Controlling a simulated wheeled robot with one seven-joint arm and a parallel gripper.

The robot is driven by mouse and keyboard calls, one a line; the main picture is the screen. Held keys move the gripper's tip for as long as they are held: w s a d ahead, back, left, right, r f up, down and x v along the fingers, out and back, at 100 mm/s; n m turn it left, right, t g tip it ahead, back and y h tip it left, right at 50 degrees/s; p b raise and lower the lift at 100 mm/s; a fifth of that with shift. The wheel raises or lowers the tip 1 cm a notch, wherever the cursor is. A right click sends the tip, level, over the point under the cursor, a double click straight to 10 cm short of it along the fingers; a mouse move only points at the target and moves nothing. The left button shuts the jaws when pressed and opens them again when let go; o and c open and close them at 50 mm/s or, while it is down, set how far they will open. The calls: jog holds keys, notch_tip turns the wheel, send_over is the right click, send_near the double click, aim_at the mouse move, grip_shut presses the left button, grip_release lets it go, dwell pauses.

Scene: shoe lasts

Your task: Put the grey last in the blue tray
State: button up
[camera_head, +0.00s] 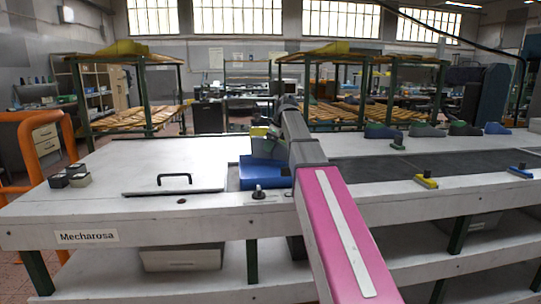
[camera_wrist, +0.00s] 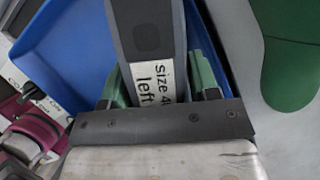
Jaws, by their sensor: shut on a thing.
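My gripper (camera_wrist: 158,88) is shut on the grey last (camera_wrist: 147,38), its green pads on either side of it. The last carries a white label reading "left". The blue tray (camera_wrist: 62,48) shows behind the last in the wrist view, so the last is over or in it; I cannot tell whether it touches the tray. In the head view the blue tray (camera_head: 262,178) sits on the white bench, partly behind my arm.
A green object (camera_wrist: 290,65) lies right of the tray in the wrist view. Several lasts, including a green last (camera_head: 380,131) and a blue last (camera_head: 497,128), stand along the bench's right back. A panel with a black handle (camera_head: 174,178) lies left of the tray.

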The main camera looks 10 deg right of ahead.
aim_at(271, 154)
jog(key=shift+f, duration=2.1)
jog(key=o, duration=1.3)
jog(key=shift+o, duration=0.2)
jog(key=shift+r, duration=0.15)
jog(key=v, duration=1.1)
jog(key=shift+s+d+r, duration=0.1)
jog(key=shift+d+r, duration=0.2)
jog(key=shift+r, duration=0.05)
